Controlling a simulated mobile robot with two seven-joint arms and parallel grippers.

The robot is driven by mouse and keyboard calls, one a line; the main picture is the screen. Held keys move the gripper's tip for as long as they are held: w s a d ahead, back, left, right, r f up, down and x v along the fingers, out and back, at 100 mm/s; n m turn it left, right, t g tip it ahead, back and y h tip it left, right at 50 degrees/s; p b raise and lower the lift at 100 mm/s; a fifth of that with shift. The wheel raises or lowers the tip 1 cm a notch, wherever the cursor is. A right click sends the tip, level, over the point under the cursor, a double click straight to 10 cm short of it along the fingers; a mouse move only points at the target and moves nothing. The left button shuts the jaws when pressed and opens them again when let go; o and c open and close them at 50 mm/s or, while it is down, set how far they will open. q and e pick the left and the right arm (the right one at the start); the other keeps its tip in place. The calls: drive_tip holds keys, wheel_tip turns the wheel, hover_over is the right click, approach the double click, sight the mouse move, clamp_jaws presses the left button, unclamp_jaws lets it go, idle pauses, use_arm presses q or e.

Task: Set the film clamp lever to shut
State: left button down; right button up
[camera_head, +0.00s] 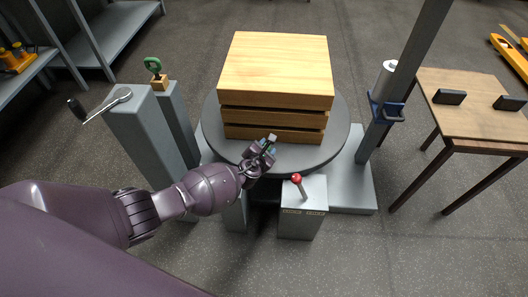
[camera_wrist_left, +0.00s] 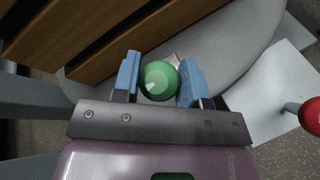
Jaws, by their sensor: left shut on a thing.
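My left gripper (camera_head: 265,147) comes in from the left, at the front edge of the turntable. In the left wrist view its blue fingers (camera_wrist_left: 160,78) are shut on a round green knob (camera_wrist_left: 159,82). The gripper mostly hides this knob in the head view. A lever with a red knob (camera_head: 297,178) stands on a grey pedestal to the right of the gripper. Its red knob also shows at the right edge of the left wrist view (camera_wrist_left: 312,114), apart from the fingers. I cannot read which lever is labelled film clamp. My right gripper is not in view.
A wooden crate (camera_head: 275,80) stands on the round grey turntable (camera_head: 338,130) just behind the gripper. A grey post with a crank (camera_head: 122,95) and a green ring (camera_head: 153,65) are at left. A mast with a film roll (camera_head: 384,80) and a table (camera_head: 480,110) are at right.

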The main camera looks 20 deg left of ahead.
use_arm(q)
drive_tip(key=shift+w+a+r, duration=0.15)
drive_tip(key=shift+w+r, duration=0.3)
drive_tip(key=shift+w, duration=0.05)
drive_tip(key=shift+w+a+r, duration=0.15)
drive_tip(key=shift+w+r, duration=0.25)
drive_tip(key=shift+w, duration=0.1)
drive_tip(key=shift+w+a+r, duration=0.15)
drive_tip(key=shift+w+a, duration=0.05)
drive_tip(key=shift+w, duration=0.35)
drive_tip(key=shift+w+a+r, duration=0.1)
drive_tip(key=shift+w+a, duration=0.05)
drive_tip(key=shift+w, duration=0.5)
drive_tip(key=shift+a, duration=0.15)
drive_tip(key=c, duration=0.7)
unclamp_jaws()
drive_tip(key=shift+f, duration=0.1)
